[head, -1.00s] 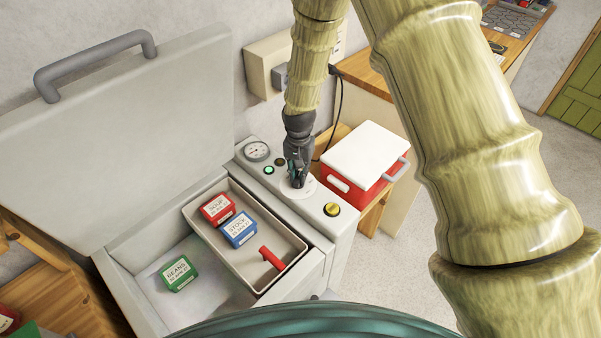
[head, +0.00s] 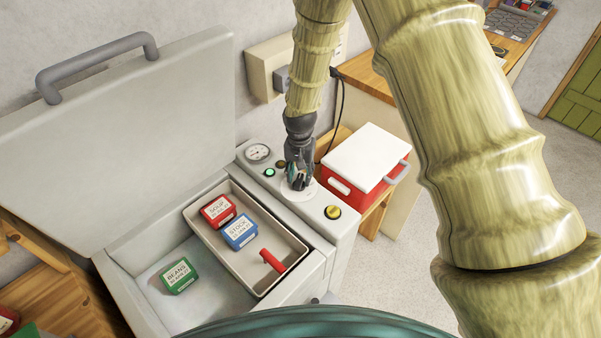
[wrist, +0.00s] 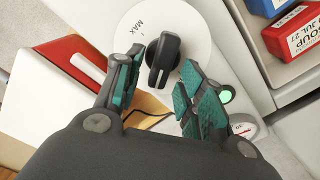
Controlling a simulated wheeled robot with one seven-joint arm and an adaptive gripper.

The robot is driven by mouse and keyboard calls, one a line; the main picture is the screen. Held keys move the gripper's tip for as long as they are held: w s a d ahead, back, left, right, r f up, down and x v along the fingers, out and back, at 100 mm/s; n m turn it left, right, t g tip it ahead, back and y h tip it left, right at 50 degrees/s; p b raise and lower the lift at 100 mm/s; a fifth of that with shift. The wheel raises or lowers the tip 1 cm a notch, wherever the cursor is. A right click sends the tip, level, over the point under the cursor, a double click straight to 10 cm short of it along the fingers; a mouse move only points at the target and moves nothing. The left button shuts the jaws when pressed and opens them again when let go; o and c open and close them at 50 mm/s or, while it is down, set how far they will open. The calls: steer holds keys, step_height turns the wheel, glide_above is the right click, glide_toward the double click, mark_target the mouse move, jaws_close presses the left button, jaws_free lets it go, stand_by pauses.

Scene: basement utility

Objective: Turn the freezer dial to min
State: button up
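The freezer dial is a black knob (wrist: 163,56) on a round white plate (wrist: 200,35) marked MAX; no MIN mark is readable. In the wrist view my gripper (wrist: 153,82) is open, with its teal-padded fingers on either side of the knob's near end. Gaps show between the pads and the knob. In the head view my gripper (head: 298,184) points down over the white dial plate (head: 305,192) on the freezer's control panel and hides the knob.
The freezer lid (head: 120,130) stands open at left. A tray (head: 292,240) holds red and blue boxes; a green box (head: 179,276) lies lower. A yellow knob (head: 332,212), a gauge (head: 257,152) and a green light (head: 270,172) are near the dial. A red cooler (head: 366,158) stands right.

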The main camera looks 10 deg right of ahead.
mark_target(300, 176)
step_height(300, 176, up, 12)
stand_by(0.7)
stand_by(0.4)
